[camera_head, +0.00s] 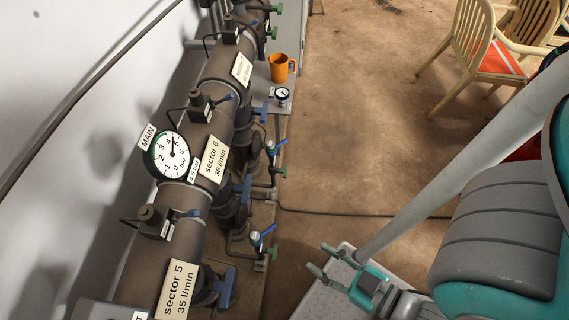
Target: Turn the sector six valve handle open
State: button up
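The sector 6 label (213,158), reading 38 l/min, is on the large dark pipe at the centre left. A blue lever handle (246,189) shows on the branch just right of and below this label. I cannot tell for certain that it is the sector six handle, and its exact angle is unclear. A smaller blue-handled tap (271,148) with a green outlet is further right. My gripper (319,258) is at the lower middle, fingers apart and empty, pointing left. It is clear of the valves, right of the lower blue-handled tap (261,237).
The main gauge (166,155) and a sector 5 label (176,289) are on the pipe. A dark hose (345,213) crosses the floor. Chairs (490,45) stand upper right; the middle floor is open.

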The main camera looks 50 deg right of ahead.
aim_at(244, 190)
jog(key=z, duration=0.25)
jog(key=l, duration=0.75)
jog(key=k+l+u, duration=0.15)
jog(key=l, duration=0.6)
